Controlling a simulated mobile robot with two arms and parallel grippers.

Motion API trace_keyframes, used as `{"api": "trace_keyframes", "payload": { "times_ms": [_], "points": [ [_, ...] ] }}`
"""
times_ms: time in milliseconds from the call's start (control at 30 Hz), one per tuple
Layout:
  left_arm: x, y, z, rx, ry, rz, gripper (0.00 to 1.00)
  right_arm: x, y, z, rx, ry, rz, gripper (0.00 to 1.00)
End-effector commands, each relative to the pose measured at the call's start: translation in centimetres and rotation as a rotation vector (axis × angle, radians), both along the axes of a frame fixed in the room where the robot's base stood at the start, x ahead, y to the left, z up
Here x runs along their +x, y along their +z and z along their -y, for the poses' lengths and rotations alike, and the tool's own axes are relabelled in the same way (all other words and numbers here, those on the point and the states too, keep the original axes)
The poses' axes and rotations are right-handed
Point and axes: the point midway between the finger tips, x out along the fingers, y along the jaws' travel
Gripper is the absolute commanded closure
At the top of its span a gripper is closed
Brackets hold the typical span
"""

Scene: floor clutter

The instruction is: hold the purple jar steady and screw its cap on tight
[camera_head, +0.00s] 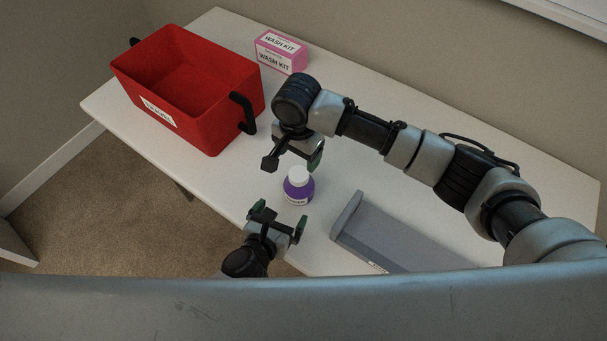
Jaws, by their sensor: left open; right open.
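The purple jar (298,192) stands upright on the white table near its front edge, with a label on its side. Its white cap (299,175) sits on top; I cannot tell how tightly. My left gripper (279,221) is open and empty, just below and left of the jar in the picture, with its fingers apart from it. My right gripper (293,163) is open and empty, pointing down above and slightly left of the cap, and does not appear to touch it.
A red bin (222,117) with black handles stands at the table's left. A pink wash kit box (281,52) is at the back. A grey tray (392,236) lies right of the jar, partly hidden by my body. White tabletop (365,165) is bare beyond the tray.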

Motion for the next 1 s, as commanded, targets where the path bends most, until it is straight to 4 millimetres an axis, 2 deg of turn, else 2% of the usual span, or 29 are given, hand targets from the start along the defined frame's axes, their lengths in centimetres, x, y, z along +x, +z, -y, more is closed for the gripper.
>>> {"api": "trace_keyframes", "payload": {
  "times_ms": [233, 367, 800, 1000],
  "points": [
    [0.1, -0.1, 0.0, 0.001, 0.0, 0.0, 0.0, 0.0, 0.0, 0.0, 0.0, 0.0, 0.0, 0.28],
    [1.0, -0.4, 0.4, 0.001, 0.001, 0.001, 0.0, 0.0, 0.0, 0.0, 0.0, 0.0, 0.0, 0.28],
    [7.4, -3.3, 3.2, 0.0, 0.001, 0.0, 0.0, 0.0, 0.0, 0.0, 0.0, 0.0, 0.0, 0.28],
    [8.9, -4.0, 3.9, 0.0, 0.0, 0.0, 0.0, 0.0, 0.0, 0.0, 0.0, 0.0, 0.0, 0.28]
  ]
}}
